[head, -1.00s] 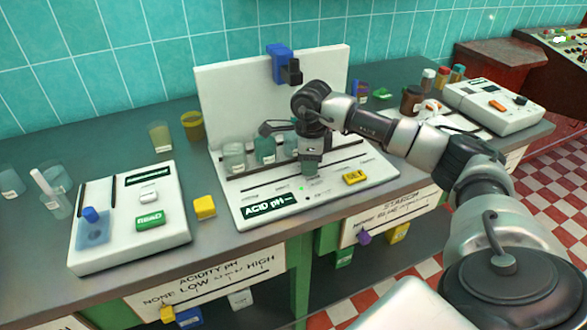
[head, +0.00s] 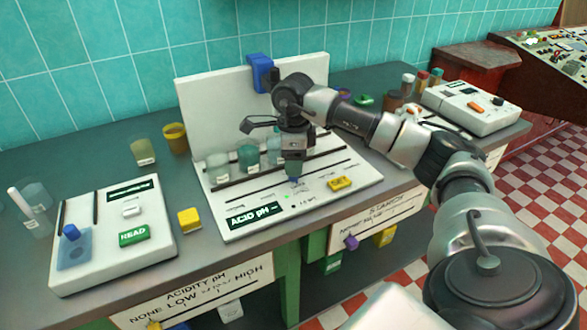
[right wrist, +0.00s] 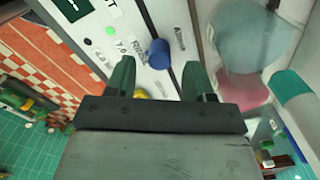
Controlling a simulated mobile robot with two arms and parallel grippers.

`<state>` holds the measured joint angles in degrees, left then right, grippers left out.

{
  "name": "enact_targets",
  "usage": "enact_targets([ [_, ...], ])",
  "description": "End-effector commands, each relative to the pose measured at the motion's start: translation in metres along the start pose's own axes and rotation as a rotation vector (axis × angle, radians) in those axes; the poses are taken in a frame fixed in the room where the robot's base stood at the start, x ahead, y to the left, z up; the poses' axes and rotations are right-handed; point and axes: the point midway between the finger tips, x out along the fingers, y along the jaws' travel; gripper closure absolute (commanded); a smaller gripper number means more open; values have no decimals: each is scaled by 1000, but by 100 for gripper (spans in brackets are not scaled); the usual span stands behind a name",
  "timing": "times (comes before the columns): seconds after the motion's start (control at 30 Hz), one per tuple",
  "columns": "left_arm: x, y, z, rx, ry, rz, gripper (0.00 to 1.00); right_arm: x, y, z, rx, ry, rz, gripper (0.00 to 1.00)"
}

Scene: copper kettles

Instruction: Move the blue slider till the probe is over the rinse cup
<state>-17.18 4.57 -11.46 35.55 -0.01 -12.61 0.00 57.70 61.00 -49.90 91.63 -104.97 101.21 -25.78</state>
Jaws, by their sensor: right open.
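The blue slider (head: 295,181) is a small blue knob at a slot in the white acid pH board (head: 222,196). It shows just below my right gripper (head: 294,172), and in the right wrist view the slider (right wrist: 158,52) stands between the tips of the open right gripper (right wrist: 159,64), with a gap on both sides. A blue block (head: 260,73) sits on top of the backboard; the probe part below it is hidden by my arm. Cups (head: 217,165) stand in a row along the board; I cannot tell which is the rinse cup. My left gripper is out of view.
A yellow button (head: 340,183) lies right of the slider. A white reader box (head: 160,245) with a green button stands at the left, a yellow cube (head: 189,220) beside it. Another white device (head: 470,105) and bottles stand at the right. In the wrist view, blurred cups are close on the right.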

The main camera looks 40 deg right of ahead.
Motion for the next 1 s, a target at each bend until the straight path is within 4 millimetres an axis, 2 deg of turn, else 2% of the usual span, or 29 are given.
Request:
enact_targets([
  [0.03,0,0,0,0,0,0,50,-12,-1,1,0,-4,-5,47],
  [0.2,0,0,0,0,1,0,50,-46,0,1,1,-4,-3,47],
  [0.4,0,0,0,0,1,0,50,-70,0,1,0,-2,-2,47],
  [1.0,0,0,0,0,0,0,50,-75,0,0,1,-1,-1,47],
])
